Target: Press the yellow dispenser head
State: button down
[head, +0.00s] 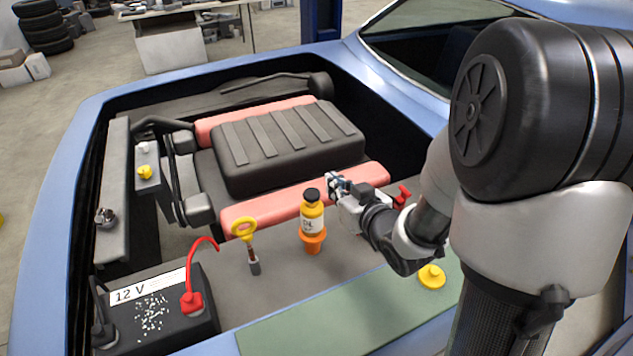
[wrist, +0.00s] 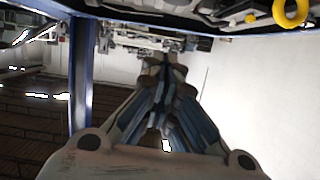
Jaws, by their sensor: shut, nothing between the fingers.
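No dispenser head can be made out for certain. In the head view a yellow bottle (head: 312,214) with a black cap stands upright in an orange funnel (head: 312,242). A flat yellow cap with a raised knob (head: 432,275) lies on the green mat at the lower right. A small yellow cap (head: 145,173) sits on the grey part at the left of the bay. My gripper (head: 335,181) is shut and empty, just right of the bottle's black cap and seemingly apart from it. Its closed fingers also show in the wrist view (wrist: 165,62).
A blue car body surrounds the open bay, with a black ribbed engine cover (head: 288,145) behind. A yellow dipstick ring (head: 243,229) stands left of the bottle. A 12 V battery (head: 155,310) is at front left. The green mat (head: 340,315) is mostly clear.

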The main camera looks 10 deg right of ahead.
jog(key=shift+w, duration=0.1)
jog(key=b, duration=0.2)
send_over(316, 193)
jog(key=f, duration=0.3)
jog(key=shift+w+f, duration=0.2)
jog(key=shift+f, duration=0.15)
jog(key=f, duration=0.2)
jog(key=shift+s+f+b, duration=0.25)
jog(key=shift+f+b, duration=0.05)
jog(key=shift+f, duration=0.4)
jog(key=shift+f, duration=0.1)
